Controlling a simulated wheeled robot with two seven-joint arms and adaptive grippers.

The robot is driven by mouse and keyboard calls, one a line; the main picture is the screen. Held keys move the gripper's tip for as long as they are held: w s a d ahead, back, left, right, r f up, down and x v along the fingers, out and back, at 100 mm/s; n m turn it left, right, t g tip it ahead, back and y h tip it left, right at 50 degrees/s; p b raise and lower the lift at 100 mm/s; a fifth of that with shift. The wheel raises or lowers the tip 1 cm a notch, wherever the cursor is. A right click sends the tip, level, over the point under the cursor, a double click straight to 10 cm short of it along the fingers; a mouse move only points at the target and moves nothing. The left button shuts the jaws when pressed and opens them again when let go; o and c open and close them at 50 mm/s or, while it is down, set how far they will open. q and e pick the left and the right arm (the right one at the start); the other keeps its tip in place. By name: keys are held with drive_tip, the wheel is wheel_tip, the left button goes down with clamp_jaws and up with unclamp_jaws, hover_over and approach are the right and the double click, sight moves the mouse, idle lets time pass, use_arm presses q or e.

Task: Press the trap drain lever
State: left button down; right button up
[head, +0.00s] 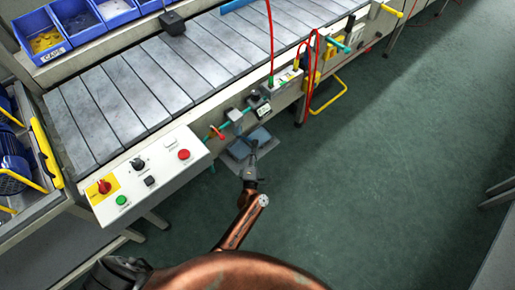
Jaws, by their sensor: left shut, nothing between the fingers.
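My left gripper (254,151) is shut and empty, its tip pointing away from me below the side rail of the conveyor. Just beyond and left of its tip are blue-grey flat parts (239,150) on a grey plate. Above them, on the rail, is an air line with small grey units (235,116) and a red-orange handle (217,132). I cannot tell which of these small parts is the trap drain lever. The gripper partly covers the plate, and whether it touches anything there is unclear. My right gripper is not in view.
A control panel (150,173) with red and green buttons sticks out left of the gripper. The slatted conveyor (170,75) runs behind. Red hoses (271,40) and a yellow bar handle (330,98) are to the right. Green floor (380,170) is clear at right.

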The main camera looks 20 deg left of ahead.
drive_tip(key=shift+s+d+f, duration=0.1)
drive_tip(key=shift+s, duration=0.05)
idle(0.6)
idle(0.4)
